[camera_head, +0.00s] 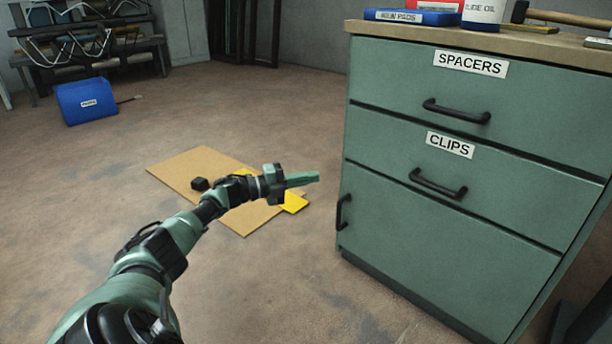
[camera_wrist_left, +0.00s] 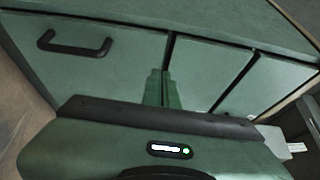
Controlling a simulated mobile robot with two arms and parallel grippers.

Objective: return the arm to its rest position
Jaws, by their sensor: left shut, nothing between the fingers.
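My left arm comes in from the lower left in the head view. Its gripper (camera_head: 303,179) is shut and empty, pointing right toward the green cabinet (camera_head: 440,255) and standing a little short of its front edge in the picture. In the left wrist view the shut fingers (camera_wrist_left: 158,88) show in front of the cabinet's green face (camera_wrist_left: 120,75). A black handle (camera_wrist_left: 75,43) shows at the upper left there. I cannot tell the exact gap between fingertips and cabinet. My right gripper is not in view.
The cabinet's SPACERS drawer (camera_head: 480,95) and CLIPS drawer (camera_head: 460,170) look shut. A brown board (camera_head: 185,170) and a yellow piece (camera_head: 294,203) lie on the floor beyond my arm. Open floor lies between.

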